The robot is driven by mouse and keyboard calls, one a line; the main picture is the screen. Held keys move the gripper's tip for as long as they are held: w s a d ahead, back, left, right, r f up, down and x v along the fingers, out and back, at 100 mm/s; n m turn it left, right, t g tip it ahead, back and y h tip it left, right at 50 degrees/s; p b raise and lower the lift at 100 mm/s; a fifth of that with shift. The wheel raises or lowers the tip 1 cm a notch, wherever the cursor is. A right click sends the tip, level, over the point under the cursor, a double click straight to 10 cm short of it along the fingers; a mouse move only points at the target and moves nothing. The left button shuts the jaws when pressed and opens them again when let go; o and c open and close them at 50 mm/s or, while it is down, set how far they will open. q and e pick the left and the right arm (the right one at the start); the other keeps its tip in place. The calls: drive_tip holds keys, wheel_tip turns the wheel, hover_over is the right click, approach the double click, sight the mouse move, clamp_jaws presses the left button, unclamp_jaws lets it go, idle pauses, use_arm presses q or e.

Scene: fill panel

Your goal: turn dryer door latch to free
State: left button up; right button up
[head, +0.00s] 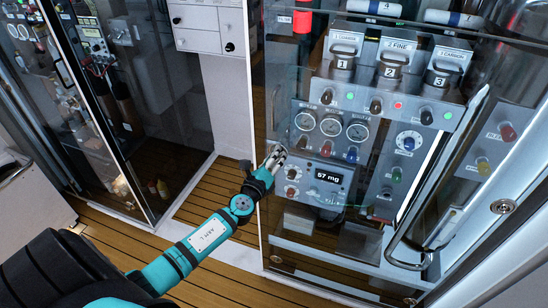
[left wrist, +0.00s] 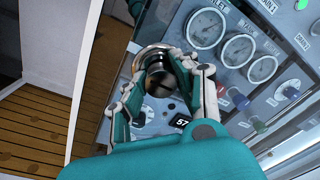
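The dryer door latch (left wrist: 162,84) is a round dark metal knob with a shiny ring behind it in the left wrist view, at the left edge of the panel. My left gripper (left wrist: 166,66) has one finger on each side of the latch, with no clear gap between fingers and knob. In the head view my left gripper (head: 276,155) reaches the left frame of the clear door (head: 278,90) and hides most of the latch. The latch's exact turn angle is hard to read. My right gripper is not in view.
Behind the clear door are gauges (head: 331,127), numbered canisters (head: 392,64) and a display reading 57 mg (head: 327,176). A curved metal handle (head: 405,245) stands out at the right. Another glass cabinet (head: 120,110) is at the left. Wooden floor (head: 212,190) lies between.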

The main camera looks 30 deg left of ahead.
use_arm(q)
clamp_jaws()
drive_tip(key=n+b, duration=0.3)
drive_tip(key=shift+f, duration=0.2)
drive_tip(key=n+b, duration=0.2)
drive_tip(key=n, duration=0.2)
drive_tip(key=shift+n, duration=0.4)
drive_tip(key=n+b, duration=0.1)
drive_tip(key=n, duration=0.3)
drive_tip(key=shift+r+n+y, duration=0.1)
drive_tip(key=shift+n+y, duration=0.2)
drive_tip(key=shift+n, duration=0.1)
drive_tip(key=n, duration=0.2)
drive_tip(key=shift+n+b, duration=0.3)
drive_tip(key=shift+n+y, duration=0.4)
drive_tip(key=shift+n, duration=1.3)
